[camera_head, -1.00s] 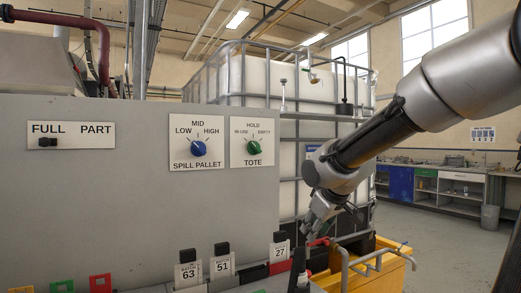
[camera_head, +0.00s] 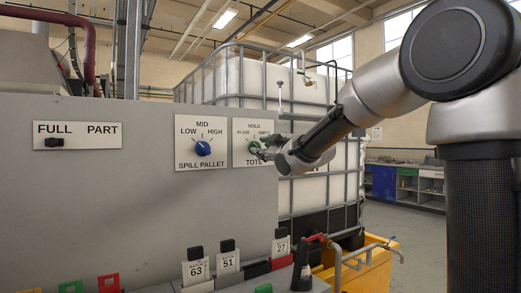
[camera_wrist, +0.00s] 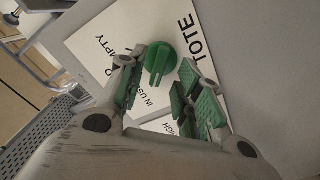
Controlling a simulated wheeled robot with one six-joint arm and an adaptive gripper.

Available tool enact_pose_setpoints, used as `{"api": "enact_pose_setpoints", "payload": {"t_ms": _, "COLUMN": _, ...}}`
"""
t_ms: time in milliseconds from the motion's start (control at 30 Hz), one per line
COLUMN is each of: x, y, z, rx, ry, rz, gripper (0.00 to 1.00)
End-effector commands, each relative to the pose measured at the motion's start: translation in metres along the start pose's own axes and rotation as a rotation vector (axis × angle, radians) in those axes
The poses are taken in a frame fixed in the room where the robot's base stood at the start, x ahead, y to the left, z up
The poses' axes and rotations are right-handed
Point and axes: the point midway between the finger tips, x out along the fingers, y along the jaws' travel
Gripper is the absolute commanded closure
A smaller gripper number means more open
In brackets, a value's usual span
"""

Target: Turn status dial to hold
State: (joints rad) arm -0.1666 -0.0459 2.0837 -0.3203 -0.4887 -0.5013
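The status dial is a round green knob (camera_head: 254,147) on a white plate (camera_head: 240,160) marked TOTE, with HOLD at the top, IN USE at left and EMPTY at right. My gripper (camera_head: 268,148) is at the plate, right beside the knob, and partly covers it. In the wrist view the green knob (camera_wrist: 160,60) with its raised grip bar lies between the tips of my gripper (camera_wrist: 165,72). The green-padded fingers stand apart, one on each side, with no clear contact. The HOLD word is hidden there, and I cannot tell the exact setting.
A blue SPILL PALLET dial (camera_head: 203,148) is close at left on the same grey panel (camera_head: 100,200). A FULL/PART slider (camera_head: 54,142) is further left. Numbered tags (camera_head: 196,268) stand below. A caged white tank (camera_head: 250,80) is behind, and a yellow bin (camera_head: 375,255) is lower right.

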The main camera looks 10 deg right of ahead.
Motion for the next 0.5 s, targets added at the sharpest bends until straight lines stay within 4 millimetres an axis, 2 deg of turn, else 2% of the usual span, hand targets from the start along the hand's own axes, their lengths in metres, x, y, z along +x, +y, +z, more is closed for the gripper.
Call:
{"api": "enact_pose_setpoints", "payload": {"t_ms": 100, "x": 0.015, "y": 0.000, "z": 0.000, "rx": -0.001, "ry": 0.001, "rz": 0.000, "gripper": 0.66}}
{"api": "enact_pose_setpoints", "payload": {"t_ms": 200, "x": 0.022, "y": 0.000, "z": 0.000, "rx": 0.000, "ry": 0.000, "rz": 0.000, "gripper": 0.66}}
{"api": "enact_pose_setpoints", "payload": {"t_ms": 467, "x": 0.023, "y": 0.000, "z": 0.000, "rx": 0.001, "ry": 0.000, "rz": 0.000, "gripper": 0.66}}
{"api": "enact_pose_setpoints", "payload": {"t_ms": 500, "x": 0.023, "y": 0.000, "z": 0.000, "rx": 0.001, "ry": -0.001, "rz": 0.000, "gripper": 0.70}}
